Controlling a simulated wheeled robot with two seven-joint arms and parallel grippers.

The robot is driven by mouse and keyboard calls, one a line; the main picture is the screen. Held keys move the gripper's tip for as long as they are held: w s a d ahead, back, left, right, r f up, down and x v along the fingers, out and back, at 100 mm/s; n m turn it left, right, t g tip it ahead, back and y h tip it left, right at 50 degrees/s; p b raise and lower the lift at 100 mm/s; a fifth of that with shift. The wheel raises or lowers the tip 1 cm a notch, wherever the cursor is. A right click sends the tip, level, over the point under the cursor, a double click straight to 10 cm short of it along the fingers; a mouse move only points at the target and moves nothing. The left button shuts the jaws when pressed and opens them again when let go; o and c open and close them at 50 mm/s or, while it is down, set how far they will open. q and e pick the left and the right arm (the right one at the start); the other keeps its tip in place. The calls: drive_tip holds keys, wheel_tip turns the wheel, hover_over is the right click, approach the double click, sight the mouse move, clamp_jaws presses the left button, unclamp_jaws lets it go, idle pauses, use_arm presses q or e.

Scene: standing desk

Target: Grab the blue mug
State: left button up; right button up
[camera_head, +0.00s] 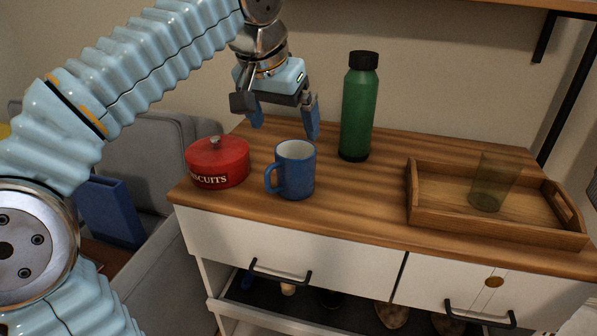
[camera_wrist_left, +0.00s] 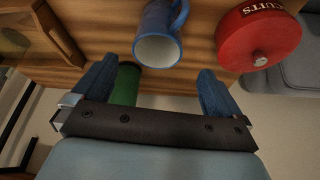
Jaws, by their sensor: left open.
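The blue mug (camera_head: 296,172) stands upright on the wooden desk top, its handle to the left. It also shows in the left wrist view (camera_wrist_left: 158,22), at the top middle, with its pale inside facing the camera. My left gripper (camera_head: 285,130) is open and empty above and behind the mug, apart from it, its blue fingers pointing down. In the left wrist view the fingers (camera_wrist_left: 158,85) are spread wide, and the mug lies beyond the gap between them. My right gripper is in neither view.
A red biscuit tin (camera_head: 217,164) stands left of the mug. A green bottle (camera_head: 358,110) with a black cap stands behind right. A wooden tray (camera_head: 429,222) holding a clear glass (camera_head: 491,182) is at the right. The desk top (camera_head: 350,205) is bare between mug and tray.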

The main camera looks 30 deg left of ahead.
use_arm(q)
approach(296, 157)
wheel_tip(296, 157, down, 2)
drive_tip(key=s+d, duration=0.1)
drive_tip(key=x, duration=0.2)
drive_tip(key=b+x, duration=0.1)
drive_tip(key=x, duration=0.2)
drive_tip(key=shift+w+d+f+b, duration=0.1)
drive_tip(key=shift+d+f+b, duration=0.1)
drive_tip(key=shift+f+b, duration=0.15)
drive_tip(key=shift+c, duration=0.5)
drive_tip(key=c, duration=1)
drive_tip(key=shift+r, duration=0.1)
